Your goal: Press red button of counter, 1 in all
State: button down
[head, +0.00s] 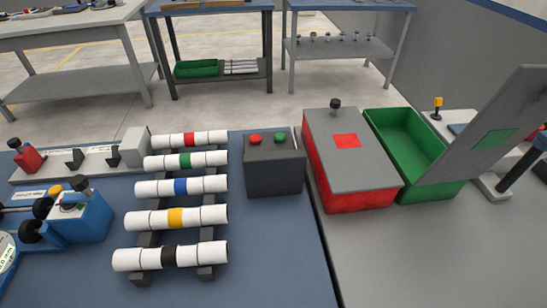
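The counter (274,176) is a dark grey box on the blue table top, right of the pipe rack. Its red button (255,139) is on the top face at the left. A green button (280,136) sits beside it on the right. Nothing covers either button. Whether the box has a display cannot be told from this view. My gripper is not in view.
White pipes with coloured bands (181,187) lie on a dark rack left of the counter. A red box with a grey lid (350,150) and an open green box (405,140) stand right. A blue device (80,215) is at left. Front table space is clear.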

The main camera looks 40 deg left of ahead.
aim_at(254, 139)
jog(key=u, duration=1.3)
